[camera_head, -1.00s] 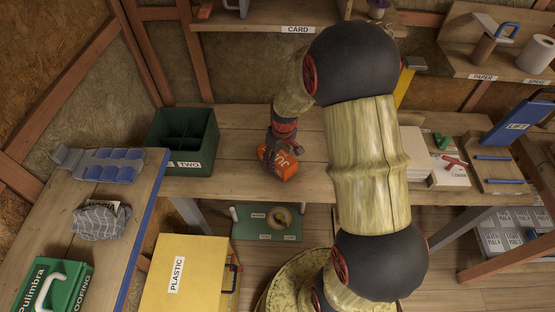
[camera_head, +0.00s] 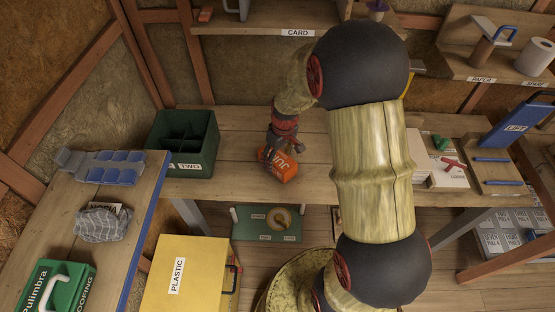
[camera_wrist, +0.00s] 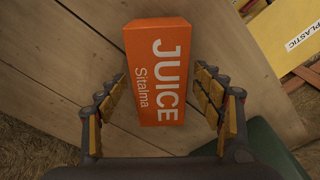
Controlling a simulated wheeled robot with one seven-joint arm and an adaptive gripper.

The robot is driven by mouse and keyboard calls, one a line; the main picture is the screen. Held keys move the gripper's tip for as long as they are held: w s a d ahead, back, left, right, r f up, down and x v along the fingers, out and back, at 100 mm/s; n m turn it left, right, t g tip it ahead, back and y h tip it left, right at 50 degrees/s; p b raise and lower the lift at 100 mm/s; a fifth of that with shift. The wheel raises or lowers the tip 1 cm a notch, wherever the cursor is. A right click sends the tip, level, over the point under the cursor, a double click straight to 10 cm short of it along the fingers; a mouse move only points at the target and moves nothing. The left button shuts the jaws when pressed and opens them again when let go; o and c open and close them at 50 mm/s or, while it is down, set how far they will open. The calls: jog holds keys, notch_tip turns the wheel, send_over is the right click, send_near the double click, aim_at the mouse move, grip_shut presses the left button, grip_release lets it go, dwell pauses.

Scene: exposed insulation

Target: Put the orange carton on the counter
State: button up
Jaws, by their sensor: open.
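The orange juice carton (camera_head: 281,167) is on the wooden counter (camera_head: 234,150) in the head view, near its front edge. In the wrist view the carton (camera_wrist: 157,72) shows its face lettered "JUICE Sitalma", with bare counter around it. My gripper (camera_head: 271,153) is at the carton, on its left side in the head view. In the wrist view my gripper (camera_wrist: 162,85) is open, with one finger on each side of the carton's lower part and a gap visible on both sides. The carton's underside is hidden.
A green divided box (camera_head: 182,142) marked "TWO" stands left of the carton. A yellow "PLASTIC" box (camera_head: 187,277) is below in front. White blocks (camera_head: 447,170) lie on the counter at right. The counter between the green box and the carton is clear.

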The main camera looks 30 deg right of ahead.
jog(key=r, duration=0.3)
jog(key=r+p, duration=0.1)
jog(key=r, duration=0.2)
jog(key=s+r+p, duration=0.1)
jog(key=r, duration=0.2)
jog(key=shift+d+r, duration=0.1)
jog(key=shift+r, duration=0.2)
notch_tip(320, 180, up, 8)
jog(key=t, duration=0.1)
send_over(280, 160)
jog(key=s+a, duration=0.2)
jog(key=a, duration=0.2)
jog(key=s+a+r+m+t, duration=0.1)
jog(key=s+a+r, duration=0.4)
jog(key=s, duration=0.3)
jog(key=s+a+r+m+t, duration=0.1)
jog(key=s+a+r, duration=0.3)
jog(key=s+r, duration=0.4)
jog(key=shift+s+a+r+t, duration=0.2)
jog(key=shift+s+a+t, duration=0.2)
jog(key=shift+t, duration=0.2)
